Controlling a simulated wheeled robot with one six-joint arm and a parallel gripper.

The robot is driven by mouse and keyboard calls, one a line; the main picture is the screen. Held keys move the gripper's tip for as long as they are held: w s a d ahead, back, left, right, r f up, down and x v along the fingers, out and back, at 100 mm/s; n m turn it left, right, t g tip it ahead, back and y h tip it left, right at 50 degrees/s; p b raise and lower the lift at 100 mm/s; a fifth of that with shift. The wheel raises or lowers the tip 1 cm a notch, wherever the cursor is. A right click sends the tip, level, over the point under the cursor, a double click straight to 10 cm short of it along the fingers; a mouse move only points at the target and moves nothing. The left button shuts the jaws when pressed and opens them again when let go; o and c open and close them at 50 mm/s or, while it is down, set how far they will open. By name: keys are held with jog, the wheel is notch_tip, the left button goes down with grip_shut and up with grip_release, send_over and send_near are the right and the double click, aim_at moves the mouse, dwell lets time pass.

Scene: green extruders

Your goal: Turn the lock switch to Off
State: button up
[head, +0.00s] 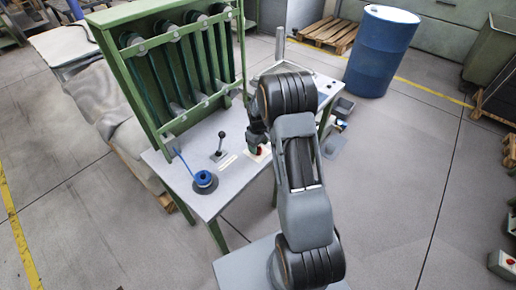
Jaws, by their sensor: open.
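A small red switch (261,150) on a pale plate sits on the grey table top (213,200), and I take it to be the lock switch. Its setting is too small to read. My gripper (256,146) points down right at the switch, open, and partly covers it. I cannot tell whether the fingers touch it. My arm hides the table to the right of it.
A black ball-topped lever (221,143) and a blue round control (204,179) with a blue rod stand left of the switch. A green frame with dark tubes (165,60) rises behind. A blue barrel (381,50) stands at the back right.

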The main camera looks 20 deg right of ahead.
jog(key=shift+f, duration=1.25)
jog(key=shift+c, duration=0.3)
